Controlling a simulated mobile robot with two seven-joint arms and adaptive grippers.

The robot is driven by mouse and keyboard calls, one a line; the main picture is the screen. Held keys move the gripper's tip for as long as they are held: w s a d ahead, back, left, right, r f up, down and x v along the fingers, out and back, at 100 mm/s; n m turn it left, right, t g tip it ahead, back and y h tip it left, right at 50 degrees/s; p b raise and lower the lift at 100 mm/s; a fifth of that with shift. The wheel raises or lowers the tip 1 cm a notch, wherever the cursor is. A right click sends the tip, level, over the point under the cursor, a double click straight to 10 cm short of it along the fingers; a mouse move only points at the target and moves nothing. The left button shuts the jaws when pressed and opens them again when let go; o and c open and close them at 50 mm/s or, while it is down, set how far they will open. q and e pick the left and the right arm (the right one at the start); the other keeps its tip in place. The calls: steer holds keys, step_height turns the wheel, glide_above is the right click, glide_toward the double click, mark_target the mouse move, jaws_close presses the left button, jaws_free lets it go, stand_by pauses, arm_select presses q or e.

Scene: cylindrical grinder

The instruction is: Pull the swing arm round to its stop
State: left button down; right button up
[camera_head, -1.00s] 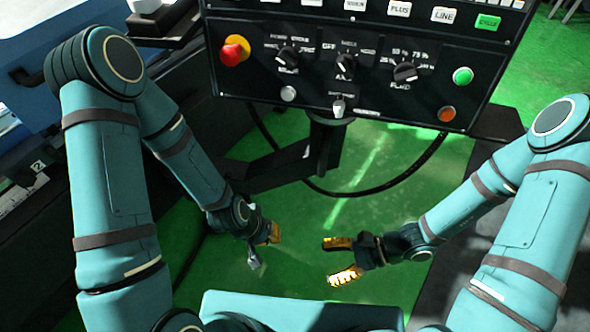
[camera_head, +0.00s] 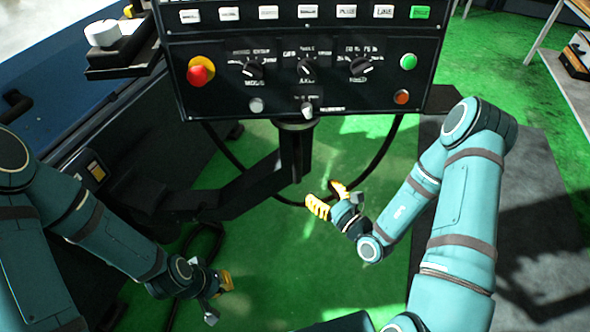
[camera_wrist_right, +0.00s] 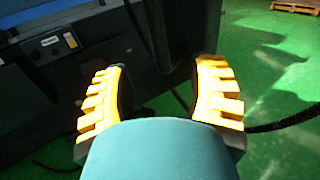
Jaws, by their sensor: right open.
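The swing arm (camera_head: 235,192) is a dark bar that runs from the machine at the left to a short post (camera_head: 297,150) under the control panel (camera_head: 300,75). My right gripper (camera_head: 328,199) is open just right of and below the post, its yellow-padded fingers pointing toward it. The right wrist view shows its two fingers (camera_wrist_right: 160,100) apart with nothing gripped between them; the dark arm and post lie beyond. My left gripper (camera_head: 217,296) hangs low over the floor, below the swing arm, its fingers apart and empty.
A black cable (camera_head: 388,150) loops below the panel, close to my right gripper. The blue and dark machine body (camera_head: 60,95) fills the left. A table (camera_head: 565,75) stands at the far right.

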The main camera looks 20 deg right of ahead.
mark_target(300, 172)
steer(key=b+x, duration=0.1)
steer(key=x, duration=1)
steer(key=shift+r, duration=0.1)
jaws_close()
